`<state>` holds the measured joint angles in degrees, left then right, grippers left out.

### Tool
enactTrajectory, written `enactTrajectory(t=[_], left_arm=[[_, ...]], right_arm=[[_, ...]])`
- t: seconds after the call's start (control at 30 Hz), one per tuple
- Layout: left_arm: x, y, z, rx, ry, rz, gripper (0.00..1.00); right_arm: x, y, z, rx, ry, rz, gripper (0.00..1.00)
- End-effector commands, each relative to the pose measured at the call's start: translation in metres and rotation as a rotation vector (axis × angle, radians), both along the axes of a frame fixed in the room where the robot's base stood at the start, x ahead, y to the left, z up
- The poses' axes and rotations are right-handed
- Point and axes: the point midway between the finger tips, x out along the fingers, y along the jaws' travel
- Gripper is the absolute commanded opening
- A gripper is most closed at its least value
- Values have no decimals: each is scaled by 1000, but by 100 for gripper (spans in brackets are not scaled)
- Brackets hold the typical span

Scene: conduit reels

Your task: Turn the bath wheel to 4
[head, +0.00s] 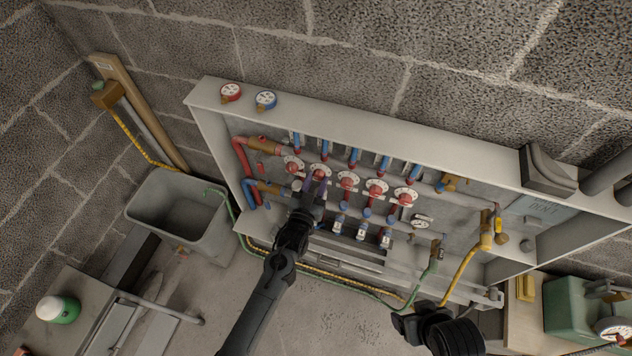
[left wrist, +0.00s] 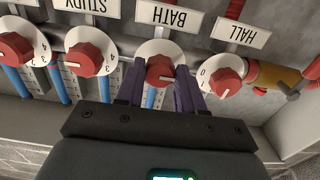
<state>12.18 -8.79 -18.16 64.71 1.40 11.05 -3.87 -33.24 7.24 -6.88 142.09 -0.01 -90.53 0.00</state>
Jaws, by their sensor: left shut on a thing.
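The bath wheel (left wrist: 160,69) is a red knob on a white dial, under the upside-down BATH label (left wrist: 168,17) in the left wrist view. It carries a white pointer line that points roughly right in that view; the dial's numbers are hidden. In the head view the bath wheel (head: 319,172) is second from the left in the row. My left gripper (left wrist: 160,85) has its purple fingers on either side of the knob and is shut on it; it also shows in the head view (head: 314,188). My right gripper (head: 408,324) is low in the head view, away from the wheels.
The HALL wheel (left wrist: 226,82) and another red wheel (left wrist: 90,54) stand close on either side of the bath wheel. Red and blue pipes run around the row inside the white cabinet (head: 330,117). A grey sink (head: 150,222) stands at the left.

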Motion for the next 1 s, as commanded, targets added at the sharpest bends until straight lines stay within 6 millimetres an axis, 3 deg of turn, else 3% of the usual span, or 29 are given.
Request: enactTrajectory(t=[0.43,0.47,0.6,1.0], left_arm=[[0,0,-1,-12,5,1,7],[0,0,-1,-12,5,1,39],[0,0,-1,-11,5,0,60],[-4,1,0,-10,4,0,63]], right_arm=[[0,2,0,9,0,-5,77],[0,2,0,9,0,-6,77],[0,2,0,10,-1,-6,77],[0,2,2,7,0,-4,77]])
